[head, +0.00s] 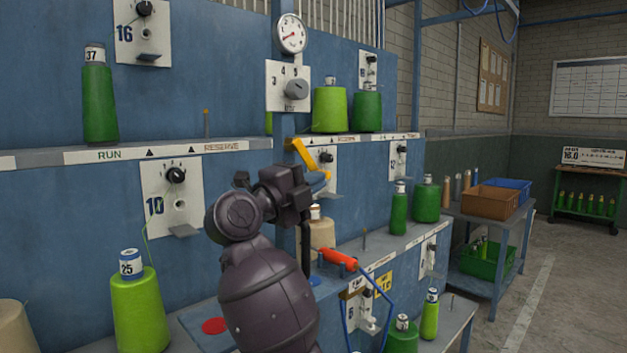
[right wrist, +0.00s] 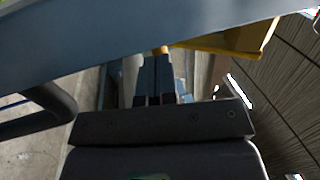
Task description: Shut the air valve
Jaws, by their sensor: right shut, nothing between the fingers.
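The air valve's yellow lever (head: 305,156) is on the blue post below the round gauge (head: 291,34), slanting down to the right. My right gripper (head: 320,180) is at the lever's lower end, mostly hidden behind my own dark wrist. In the right wrist view its two fingers (right wrist: 155,78) are together with nothing between them. A yellow part (right wrist: 235,42), seemingly the lever, lies just beyond and right of the fingertips. I cannot tell whether they touch. My left gripper is out of view.
A shelf rail (head: 150,151) runs behind my wrist. Green yarn cones (head: 330,109) stand on shelves around it, and a beige cone (head: 319,233) is close below. Open floor lies at the right.

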